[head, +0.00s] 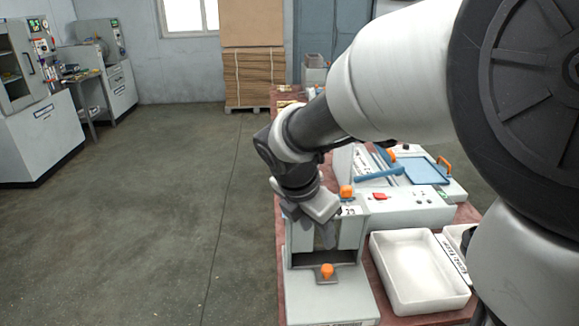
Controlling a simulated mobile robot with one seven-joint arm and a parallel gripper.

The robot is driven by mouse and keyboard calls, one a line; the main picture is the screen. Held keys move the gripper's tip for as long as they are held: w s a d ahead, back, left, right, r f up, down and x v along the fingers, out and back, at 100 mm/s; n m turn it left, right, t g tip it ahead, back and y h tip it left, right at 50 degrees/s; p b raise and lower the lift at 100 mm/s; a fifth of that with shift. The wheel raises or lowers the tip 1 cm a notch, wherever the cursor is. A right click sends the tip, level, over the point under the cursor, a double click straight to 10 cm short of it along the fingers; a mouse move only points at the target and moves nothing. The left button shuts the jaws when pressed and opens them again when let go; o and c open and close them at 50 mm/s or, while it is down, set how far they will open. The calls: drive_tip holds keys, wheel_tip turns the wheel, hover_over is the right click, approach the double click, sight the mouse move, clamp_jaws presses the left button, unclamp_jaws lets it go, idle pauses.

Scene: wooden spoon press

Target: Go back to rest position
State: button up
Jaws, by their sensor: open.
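My arm reaches in from the right in the head view. My gripper (325,228) hangs with its fingers pointing down, over the grey press station (335,303) at the table's near left. The gripper is open, and I see nothing between its fingers. An orange knob (327,271) sits on the front of the station, just below the fingertips. I cannot tell whether a fingertip touches the station's frame. No wooden spoon can be made out clearly.
An empty white tray (378,268) stands right of the station. A control box with a red button (379,196) and a blue-plated machine (428,170) stand behind on the reddish table (466,213). Stacked boards (254,78) and white machines (38,130) are farther back. The left floor (150,220) is clear.

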drive_tip(key=s+d+r+m+t+y+p, duration=0.1)
drive_tip(key=s+r+m+p, duration=0.3)
drive_tip(key=s+r+m, duration=0.4)
drive_tip(key=s+d+r+m+t+y+p, duration=0.1)
drive_tip(key=s+d+r+m+p, duration=0.3)
drive_tip(key=m, duration=1.3)
drive_tip(key=s+r+y+p, duration=0.1)
drive_tip(key=s+r, duration=0.3)
drive_tip(key=r, duration=0.1)
drive_tip(key=shift+s+r+m, duration=0.3)
drive_tip(key=shift+s+r, duration=0.05)
drive_tip(key=shift+r, duration=0.05)
